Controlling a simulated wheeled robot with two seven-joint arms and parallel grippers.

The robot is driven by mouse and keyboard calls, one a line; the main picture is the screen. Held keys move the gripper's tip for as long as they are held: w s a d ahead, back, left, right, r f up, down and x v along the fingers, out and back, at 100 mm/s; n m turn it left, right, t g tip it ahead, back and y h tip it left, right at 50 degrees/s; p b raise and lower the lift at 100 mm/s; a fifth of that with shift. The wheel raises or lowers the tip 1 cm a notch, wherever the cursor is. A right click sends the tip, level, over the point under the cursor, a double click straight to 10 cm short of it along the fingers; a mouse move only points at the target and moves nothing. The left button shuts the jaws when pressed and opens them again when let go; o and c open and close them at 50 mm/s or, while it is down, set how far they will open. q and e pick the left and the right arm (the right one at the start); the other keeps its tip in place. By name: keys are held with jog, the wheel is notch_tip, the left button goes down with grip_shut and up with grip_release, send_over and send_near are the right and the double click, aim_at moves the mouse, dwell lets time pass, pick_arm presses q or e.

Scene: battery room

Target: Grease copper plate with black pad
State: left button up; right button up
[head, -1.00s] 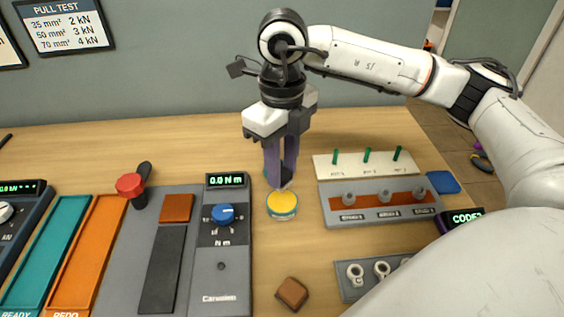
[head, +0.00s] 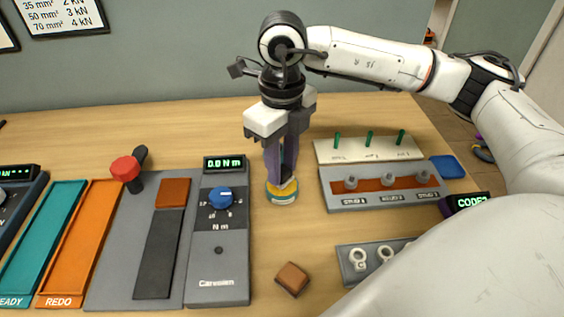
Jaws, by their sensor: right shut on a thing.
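My right gripper (head: 282,178) points straight down over a small round tin of yellow grease (head: 283,197). It is shut on a small dark pad, mostly hidden between the fingertips, which looks like the black pad. The fingertips reach the tin's top and cover part of the yellow. I cannot tell whether the pad touches the grease. A copper-coloured square plate (head: 173,192) lies at the far end of a dark strip (head: 158,254) on a grey board, left of the gripper. My left gripper is not in view.
A grey torque unit (head: 218,265) with a blue knob stands between plate and tin. A brown block (head: 292,279) lies in front of the tin. A stud rack (head: 385,188) and a lug tray (head: 357,275) are at right. A red-knobbed lever (head: 125,168) rises left of the plate.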

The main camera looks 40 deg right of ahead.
aim_at(282, 170)
jog(key=shift+f+b, duration=0.5)
jog(key=shift+f, duration=0.05)
dwell(0.4)
dwell(1.4)
jog(key=shift+r+p, duration=2.15)
jog(key=shift+r, duration=1.4)
